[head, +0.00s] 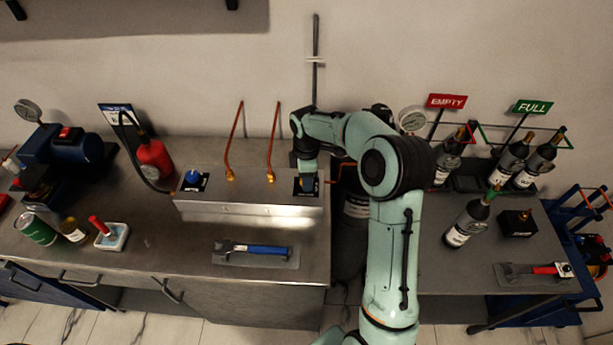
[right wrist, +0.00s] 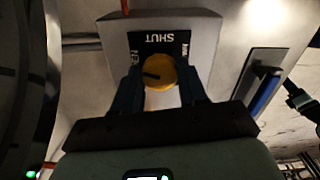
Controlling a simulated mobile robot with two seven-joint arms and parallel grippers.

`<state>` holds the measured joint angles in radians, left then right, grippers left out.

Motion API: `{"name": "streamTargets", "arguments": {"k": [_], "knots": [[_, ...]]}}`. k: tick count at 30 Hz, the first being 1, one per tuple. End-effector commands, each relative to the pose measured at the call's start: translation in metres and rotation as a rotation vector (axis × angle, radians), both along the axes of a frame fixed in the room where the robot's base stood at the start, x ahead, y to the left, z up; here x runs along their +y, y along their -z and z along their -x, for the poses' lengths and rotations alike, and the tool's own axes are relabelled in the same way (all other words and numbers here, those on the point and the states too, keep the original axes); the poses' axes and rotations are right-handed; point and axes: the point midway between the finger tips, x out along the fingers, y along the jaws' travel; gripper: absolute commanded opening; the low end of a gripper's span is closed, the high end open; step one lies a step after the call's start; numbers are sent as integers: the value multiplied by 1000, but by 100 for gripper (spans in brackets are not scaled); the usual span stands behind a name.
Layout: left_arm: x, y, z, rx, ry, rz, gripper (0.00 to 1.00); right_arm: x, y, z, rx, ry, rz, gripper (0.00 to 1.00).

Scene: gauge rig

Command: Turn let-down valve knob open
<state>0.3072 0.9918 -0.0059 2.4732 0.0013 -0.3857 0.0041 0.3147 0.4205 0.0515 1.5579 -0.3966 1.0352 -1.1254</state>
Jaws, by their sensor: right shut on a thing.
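The let-down valve knob is a round yellow knob (right wrist: 158,71) with a dark pointer bar. It sits in front of a black label plate (right wrist: 157,42) that reads SHUT, upside down in the right wrist view. The pointer bar lies roughly crosswise, towards the left of that view; smaller words at the plate's sides are too small to read surely. My right gripper (right wrist: 160,80) is shut on the knob, one finger on each side. In the head view my right gripper (head: 307,180) reaches down to the right end of the metal panel box (head: 250,212) and mostly hides the knob.
A blue knob (head: 192,177) is at the panel's left end, with copper pipes (head: 270,150) behind. A blue-handled tool (head: 262,250) lies in front. A red bottle (head: 154,160) and blue pump (head: 75,150) stand left. Dark bottles (head: 465,222) stand on the right bench.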

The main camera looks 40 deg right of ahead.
Motion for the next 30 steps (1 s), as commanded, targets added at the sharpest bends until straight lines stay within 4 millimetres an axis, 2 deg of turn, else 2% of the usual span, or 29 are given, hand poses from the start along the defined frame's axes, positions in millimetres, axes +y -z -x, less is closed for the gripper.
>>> {"name": "streamTargets", "arguments": {"k": [20, 21, 23, 24, 30], "knots": [[0, 0, 0, 0, 0, 0, 43, 0, -1, -1, -4, -66, 0, 12], [0, 0, 0, 0, 0, 0, 43, 0, -1, -1, -4, -66, 0, 45], [0, 0, 0, 0, 0, 0, 43, 0, -1, -1, -4, -65, 0, 65], [0, 0, 0, 0, 0, 0, 43, 0, -1, -1, -4, -65, 0, 68], [0, 0, 0, 0, 0, 0, 43, 0, -1, 0, -1, -66, 0, 68]]}}
